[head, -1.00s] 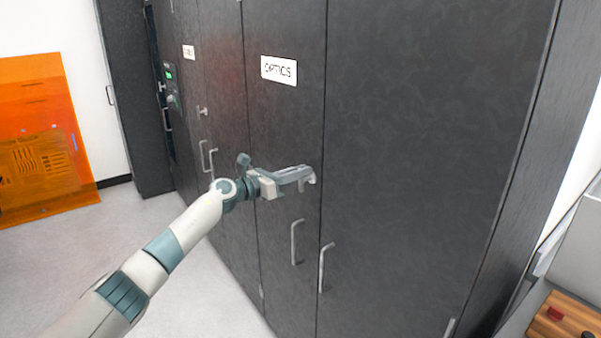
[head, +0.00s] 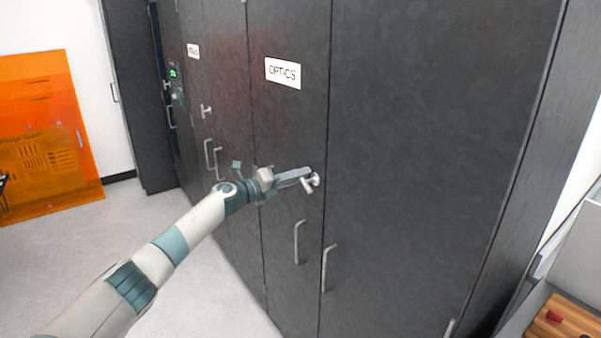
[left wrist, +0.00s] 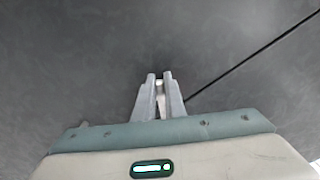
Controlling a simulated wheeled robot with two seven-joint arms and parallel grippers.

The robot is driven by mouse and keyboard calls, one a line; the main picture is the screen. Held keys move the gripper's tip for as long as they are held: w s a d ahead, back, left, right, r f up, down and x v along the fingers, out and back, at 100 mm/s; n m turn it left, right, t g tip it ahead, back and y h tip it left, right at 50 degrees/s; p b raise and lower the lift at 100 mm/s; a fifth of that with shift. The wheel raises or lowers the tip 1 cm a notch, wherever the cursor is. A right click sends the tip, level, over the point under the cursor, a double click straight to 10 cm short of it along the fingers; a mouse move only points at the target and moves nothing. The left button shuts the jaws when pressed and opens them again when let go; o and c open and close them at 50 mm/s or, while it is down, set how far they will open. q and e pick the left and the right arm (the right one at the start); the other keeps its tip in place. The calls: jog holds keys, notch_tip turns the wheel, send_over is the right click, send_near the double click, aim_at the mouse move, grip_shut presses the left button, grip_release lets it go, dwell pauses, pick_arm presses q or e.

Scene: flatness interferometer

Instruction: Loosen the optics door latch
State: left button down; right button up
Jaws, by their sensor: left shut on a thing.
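The optics door (head: 288,130) is a dark panel with a white OPTICS label (head: 283,72). Its latch (head: 316,179) is a small silver metal piece near the door's right edge, below the label. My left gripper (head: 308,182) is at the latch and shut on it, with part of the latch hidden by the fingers. In the left wrist view the two grey fingers (left wrist: 159,92) are close together, with a pale bit of metal between them against the dark door. My right gripper is out of view.
Below the latch, a bar handle (head: 298,242) is on the optics door and another (head: 326,267) on the neighbouring door. A similar latch (head: 206,111) is on a door further left. An orange panel (head: 45,140) leans by the wall. The floor at left is clear.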

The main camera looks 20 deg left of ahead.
pick_arm(q)
jog(key=n, duration=0.1)
jog(key=n+p, duration=0.1)
jog(key=shift+w+a+f+n, duration=0.15)
jog(key=shift+f+n, duration=0.1)
jog(key=shift+n, duration=0.15)
jog(key=shift+f+n+p, duration=0.2)
jog(key=shift+n, duration=0.55)
jog(key=shift+f+n+p, duration=0.15)
jog(key=shift+f+n, duration=0.05)
jog(key=shift+n, duration=0.55)
jog(key=c, duration=1.8)
grip_release()
jog(key=shift+b+v, duration=2.75)
jog(key=shift+v, duration=5.95)
